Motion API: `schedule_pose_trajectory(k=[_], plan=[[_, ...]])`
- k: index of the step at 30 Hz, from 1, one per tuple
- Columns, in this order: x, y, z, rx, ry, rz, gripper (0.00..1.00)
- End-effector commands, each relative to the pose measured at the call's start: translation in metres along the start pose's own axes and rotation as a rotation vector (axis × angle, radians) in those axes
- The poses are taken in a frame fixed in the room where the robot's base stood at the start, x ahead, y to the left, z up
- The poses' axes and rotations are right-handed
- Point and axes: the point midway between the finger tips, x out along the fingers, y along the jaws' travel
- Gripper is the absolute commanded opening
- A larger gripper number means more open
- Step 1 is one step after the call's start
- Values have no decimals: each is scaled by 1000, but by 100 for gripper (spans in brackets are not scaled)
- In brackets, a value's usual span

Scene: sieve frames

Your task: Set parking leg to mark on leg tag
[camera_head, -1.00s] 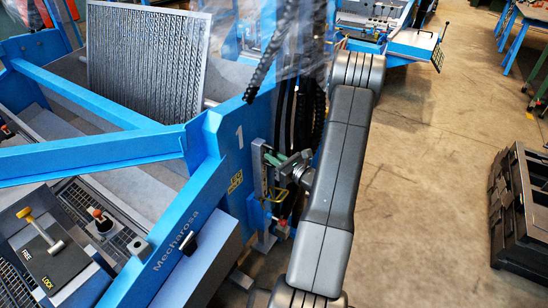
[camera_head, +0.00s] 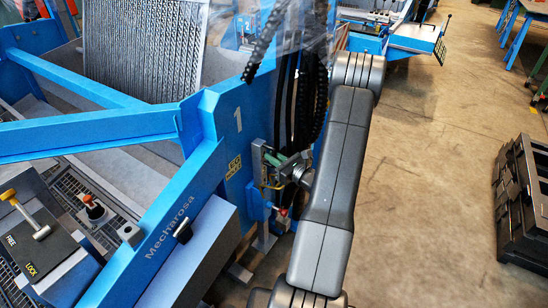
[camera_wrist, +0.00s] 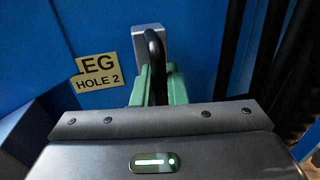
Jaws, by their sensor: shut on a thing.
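The yellow leg tag (camera_head: 234,167) is on the blue side panel below the number 1. In the wrist view the green fingers of my gripper (camera_wrist: 157,88) are shut on a black curved handle (camera_wrist: 154,48), in front of a grey metal plate (camera_wrist: 142,32). The leg's holes cannot be made out.
Black hoses (camera_head: 300,95) hang close behind my gripper, and dark hoses (camera_wrist: 270,55) run down the wrist view's right. A FREE/LOCK lever panel (camera_head: 35,245) is at the lower left. Black crates (camera_head: 520,205) stand on the right. The floor between is clear.

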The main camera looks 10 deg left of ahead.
Motion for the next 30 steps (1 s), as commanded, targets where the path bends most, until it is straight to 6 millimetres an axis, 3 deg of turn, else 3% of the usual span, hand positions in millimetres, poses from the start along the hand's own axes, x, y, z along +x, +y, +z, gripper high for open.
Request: schedule_pose_trajectory(k=[7,8,9,11,22,30], plan=[[0,0,0,0,2,0,0],[0,0,1,0,2,0,14],[0,0,1,0,2,0,22],[0,0,1,0,2,0,29],[-7,-1,1,0,1,-2,29],[-59,-1,0,2,2,-6,29]])
